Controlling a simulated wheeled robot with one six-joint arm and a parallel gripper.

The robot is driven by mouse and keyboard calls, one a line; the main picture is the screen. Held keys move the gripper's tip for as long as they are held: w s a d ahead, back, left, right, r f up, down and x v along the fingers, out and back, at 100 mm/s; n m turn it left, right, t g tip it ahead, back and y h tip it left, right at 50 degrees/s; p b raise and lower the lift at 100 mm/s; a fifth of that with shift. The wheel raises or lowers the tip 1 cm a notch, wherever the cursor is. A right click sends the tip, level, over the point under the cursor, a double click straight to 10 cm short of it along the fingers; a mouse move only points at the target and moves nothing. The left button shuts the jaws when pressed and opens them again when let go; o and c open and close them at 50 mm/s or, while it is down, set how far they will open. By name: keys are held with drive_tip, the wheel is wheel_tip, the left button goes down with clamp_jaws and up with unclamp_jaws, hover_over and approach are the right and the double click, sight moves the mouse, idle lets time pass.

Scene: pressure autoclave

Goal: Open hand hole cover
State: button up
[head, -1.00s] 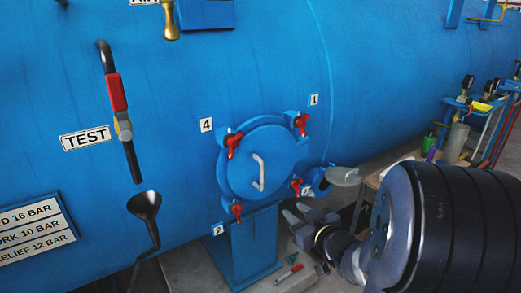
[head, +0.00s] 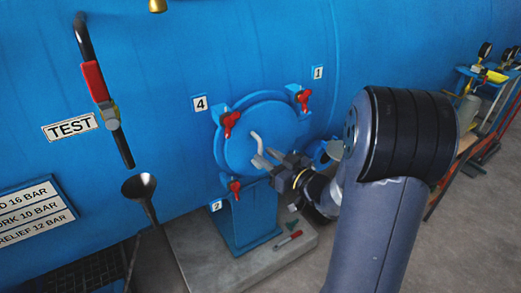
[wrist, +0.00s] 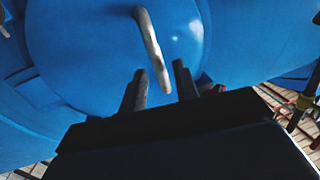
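The round blue hand hole cover (head: 240,150) sits flat against its ring on the blue vessel. Its grey bent handle (head: 257,141) stands out from the middle; it also shows in the wrist view (wrist: 150,45). Red wing nuts show at labels 4 (head: 230,121), 1 (head: 303,97) and 2 (head: 235,186); the lower right one is hidden behind my gripper. My gripper (head: 267,158) is open in front of the cover, just below and right of the handle. In the wrist view the handle's lower end appears between the fingers (wrist: 158,70); I cannot tell whether they touch.
A blue support post (head: 245,220) stands below the cover on a concrete plinth (head: 195,245) with a red tool (head: 288,240). A black funnel (head: 139,187) and a red-handled valve (head: 93,82) are at the left. A cart with gauges (head: 490,80) is at the right.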

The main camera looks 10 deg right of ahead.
sight(261, 152)
drive_tip(key=shift+x, duration=1.65)
clamp_jaws()
